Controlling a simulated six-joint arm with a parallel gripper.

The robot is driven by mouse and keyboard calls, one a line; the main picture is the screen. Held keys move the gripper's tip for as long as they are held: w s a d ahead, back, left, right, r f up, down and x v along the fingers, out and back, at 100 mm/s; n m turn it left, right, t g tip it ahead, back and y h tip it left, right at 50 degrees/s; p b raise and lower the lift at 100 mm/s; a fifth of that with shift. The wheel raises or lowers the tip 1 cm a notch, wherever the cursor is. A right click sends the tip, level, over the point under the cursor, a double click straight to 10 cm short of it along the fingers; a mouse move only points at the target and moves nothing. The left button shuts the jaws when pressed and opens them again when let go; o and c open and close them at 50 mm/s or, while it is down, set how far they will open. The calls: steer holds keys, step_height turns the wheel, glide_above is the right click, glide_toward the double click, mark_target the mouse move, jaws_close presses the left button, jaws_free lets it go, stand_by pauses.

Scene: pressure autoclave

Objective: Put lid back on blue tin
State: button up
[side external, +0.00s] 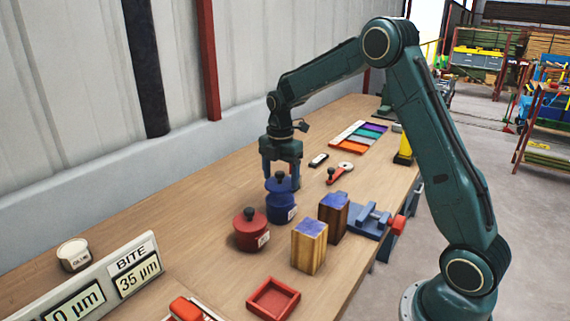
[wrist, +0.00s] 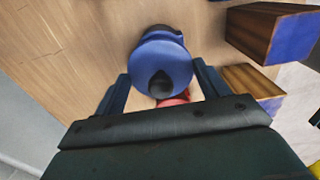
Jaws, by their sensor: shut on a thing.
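The blue lid (side external: 279,187) with its dark knob is right above the blue tin (side external: 281,210), which stands upright on the bench and bears a white label. My gripper (side external: 281,181) points straight down over the tin and is shut on the lid, one finger on each side. In the wrist view the round lid (wrist: 163,58) fills the space between the fingers (wrist: 161,84), with its knob towards the palm. The lid hides most of the tin there. I cannot tell whether the lid rests fully on the tin or sits slightly above it.
A red lidded tin (side external: 250,232) stands close by, front left of the blue one. Two wooden blocks (side external: 309,248) with blue tops stand to the right, beside a blue vise (side external: 369,219). A red tray (side external: 273,299) lies in front.

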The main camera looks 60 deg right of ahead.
mark_target(281, 184)
steer(key=shift+f, duration=2)
steer(key=shift+f, duration=0.15)
stand_by(0.9)
steer(key=o, duration=1)
steer(key=shift+o, duration=0.3)
steer(key=shift+r, duration=3.5)
